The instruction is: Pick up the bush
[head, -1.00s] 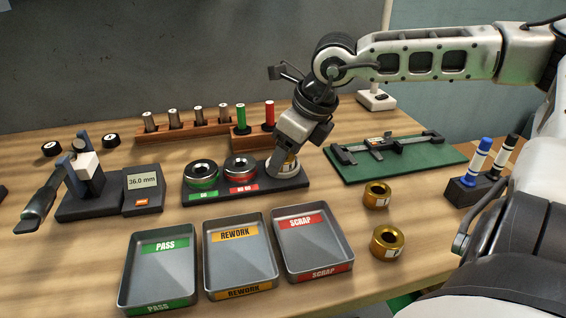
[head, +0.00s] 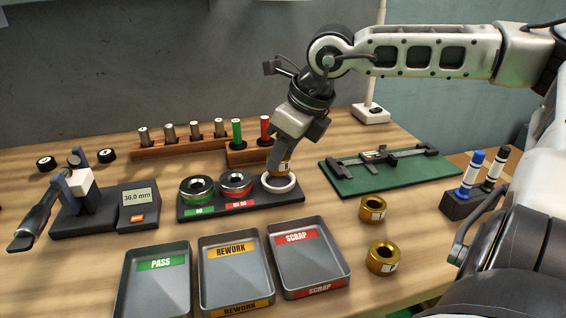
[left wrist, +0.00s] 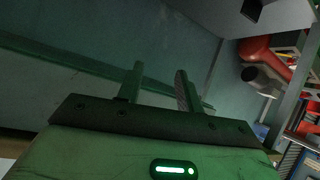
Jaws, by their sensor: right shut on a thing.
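My right gripper (head: 279,160) is shut on a brass bush (head: 284,168) with a pale label. It holds the bush upright, just above the white ring (head: 281,185) at the right end of the black gauge base; the fingers hide part of the bush, and I cannot tell whether it is clear of the ring. Two more brass bushes, a farther one (head: 372,209) and a nearer one (head: 382,257), stand on the table right of the trays. My left gripper (left wrist: 158,88) shows in the left wrist view, its fingers apart with nothing between them.
The black base (head: 220,208) also carries green and red ring gauges. PASS (head: 155,290), REWORK (head: 235,280) and SCRAP (head: 307,265) trays stand in front. A gauge with display (head: 139,203) is left, a green mat with caliper (head: 395,180) right, a plug rack (head: 180,147) behind.

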